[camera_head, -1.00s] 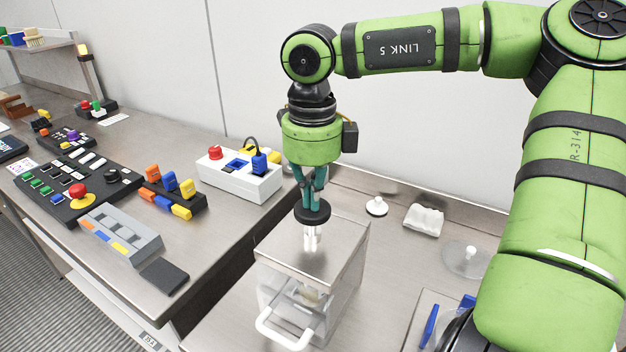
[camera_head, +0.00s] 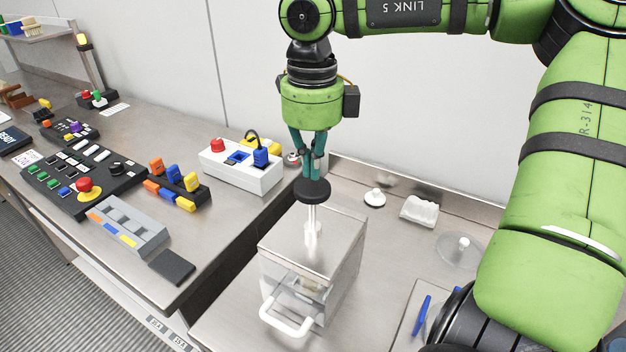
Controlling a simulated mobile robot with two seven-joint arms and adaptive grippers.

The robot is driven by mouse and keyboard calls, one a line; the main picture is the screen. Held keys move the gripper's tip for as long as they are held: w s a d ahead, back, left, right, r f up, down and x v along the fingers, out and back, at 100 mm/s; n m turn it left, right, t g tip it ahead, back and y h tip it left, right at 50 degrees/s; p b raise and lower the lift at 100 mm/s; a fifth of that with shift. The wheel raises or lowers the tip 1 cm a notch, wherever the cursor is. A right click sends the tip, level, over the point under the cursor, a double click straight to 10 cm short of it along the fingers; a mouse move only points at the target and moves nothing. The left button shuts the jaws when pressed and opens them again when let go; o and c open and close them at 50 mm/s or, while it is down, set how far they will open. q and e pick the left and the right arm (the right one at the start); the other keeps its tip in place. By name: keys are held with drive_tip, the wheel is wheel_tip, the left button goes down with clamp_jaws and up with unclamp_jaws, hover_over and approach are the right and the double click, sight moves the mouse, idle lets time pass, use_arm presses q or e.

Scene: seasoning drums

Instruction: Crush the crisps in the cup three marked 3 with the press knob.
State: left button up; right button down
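The black press knob (camera_head: 312,190) sits on top of a bright metal rod (camera_head: 312,222). The rod stands upright on the lid of a clear-sided metal box (camera_head: 325,238). My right gripper (camera_head: 313,175) points straight down with its teal fingers together, their tips at the top of the knob. I cannot tell whether they grip it or only rest on it. Something pale, perhaps the cup with crisps (camera_head: 312,284), shows dimly behind the box's clear front. No mark 3 is readable. My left gripper is out of view.
A white handle (camera_head: 287,318) sticks out at the box's front. To the left are a white button box (camera_head: 238,172), coloured switches, and a panel with a red button (camera_head: 84,186). To the right are a small white knob (camera_head: 375,198), a white block (camera_head: 419,211) and a clear disc (camera_head: 460,250).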

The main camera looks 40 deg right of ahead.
drive_tip(key=shift+f, duration=0.1)
drive_tip(key=shift+f+b, duration=3.5)
drive_tip(key=shift+f, duration=0.35)
drive_tip(key=shift+r, duration=0.1)
drive_tip(key=shift+r+p, duration=2.9)
drive_tip(key=shift+r, duration=1)
drive_tip(key=shift+r+p, duration=1.85)
drive_tip(key=shift+r, duration=0.65)
